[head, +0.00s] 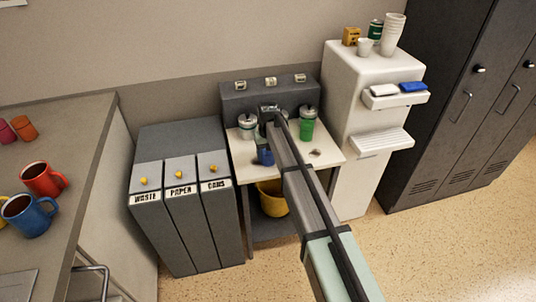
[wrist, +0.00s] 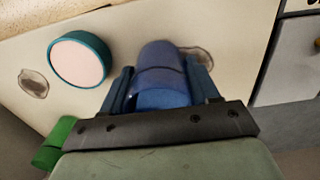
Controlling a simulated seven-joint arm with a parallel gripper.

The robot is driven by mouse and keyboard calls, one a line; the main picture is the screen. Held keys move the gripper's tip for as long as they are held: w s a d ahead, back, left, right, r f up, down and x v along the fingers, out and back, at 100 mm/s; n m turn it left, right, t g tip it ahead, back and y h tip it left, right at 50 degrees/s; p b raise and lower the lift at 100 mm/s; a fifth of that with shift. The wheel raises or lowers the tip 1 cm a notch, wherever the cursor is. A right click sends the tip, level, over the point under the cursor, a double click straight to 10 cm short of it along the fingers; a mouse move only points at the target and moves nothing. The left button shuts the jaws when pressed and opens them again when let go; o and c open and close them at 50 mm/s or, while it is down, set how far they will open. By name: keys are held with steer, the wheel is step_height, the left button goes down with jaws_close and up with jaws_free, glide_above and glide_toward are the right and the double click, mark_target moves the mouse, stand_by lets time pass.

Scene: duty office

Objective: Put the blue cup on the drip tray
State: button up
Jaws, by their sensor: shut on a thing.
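A blue cup (head: 265,156) shows just below my gripper (head: 266,142), over the small pale-topped table. The wrist view shows the cup (wrist: 162,72) between the two blue-grey fingers of my gripper (wrist: 160,84), which are shut on it. I cannot tell whether its base touches the tabletop. A white ribbed ledge that looks like the drip tray (head: 380,141) juts from the front of the white dispenser, to the right of my gripper. It looks empty. My arm hides part of the table.
On the small table (head: 328,157) stand a green-bodied container (head: 307,126) and a pale lidded container (head: 247,124). An upper ledge (head: 396,98) holds a white and a blue block. Bins (head: 180,205) stand left; another blue mug (head: 29,216) and a red mug (head: 43,180) stand on the counter.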

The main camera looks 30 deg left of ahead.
steer(key=shift+f, duration=0.1)
steer(key=o, duration=1)
steer(key=shift+o, duration=0.2)
steer(key=shift+o, duration=0.4)
step_height(320, 180, up, 12)
